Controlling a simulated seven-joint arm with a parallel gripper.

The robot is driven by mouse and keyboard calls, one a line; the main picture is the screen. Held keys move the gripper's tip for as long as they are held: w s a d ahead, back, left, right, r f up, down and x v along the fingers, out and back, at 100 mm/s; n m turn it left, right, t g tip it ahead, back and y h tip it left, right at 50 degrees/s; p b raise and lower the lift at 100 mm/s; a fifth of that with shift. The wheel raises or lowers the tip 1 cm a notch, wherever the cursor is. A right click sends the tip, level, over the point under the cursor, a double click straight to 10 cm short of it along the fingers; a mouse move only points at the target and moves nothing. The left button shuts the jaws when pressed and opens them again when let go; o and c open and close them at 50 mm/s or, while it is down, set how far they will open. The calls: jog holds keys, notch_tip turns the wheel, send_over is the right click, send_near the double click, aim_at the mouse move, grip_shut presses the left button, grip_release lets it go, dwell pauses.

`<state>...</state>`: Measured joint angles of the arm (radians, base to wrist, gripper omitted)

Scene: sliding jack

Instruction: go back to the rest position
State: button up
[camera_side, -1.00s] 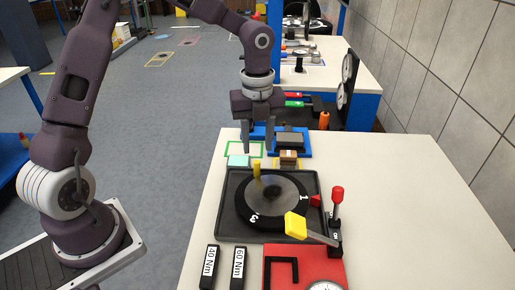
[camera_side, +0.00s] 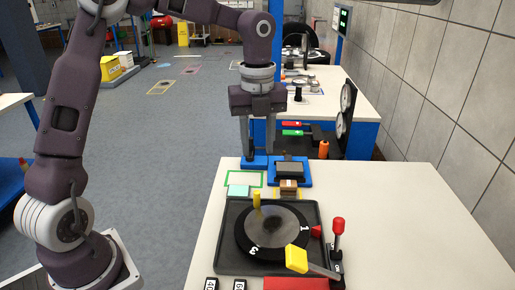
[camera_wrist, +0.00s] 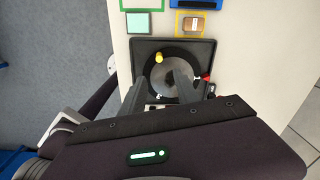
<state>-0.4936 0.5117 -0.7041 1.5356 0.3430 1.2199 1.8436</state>
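My gripper (camera_side: 258,152) is up in the air above the far end of the white table, pointing down. Its two dark fingers hang apart with nothing between them. In the wrist view the two fingers (camera_wrist: 161,85) also stand apart over the round turntable (camera_wrist: 178,72). In the side view the dark turntable (camera_side: 273,228), with a yellow peg (camera_side: 257,202) and printed numbers, sits in a black tray (camera_side: 239,264).
The table's right side is clear.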

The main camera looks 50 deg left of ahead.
jog(key=s+d+r+n+t, duration=0.1)
jog(key=s+r+n+t, duration=0.1)
jog(key=s+n, duration=1)
jog(key=s+d+r+n+t, duration=0.1)
jog(key=s+r+n+t, duration=0.2)
jog(key=s+n, duration=0.9)
jog(key=shift+s+t, duration=0.15)
jog(key=shift+t, duration=0.15)
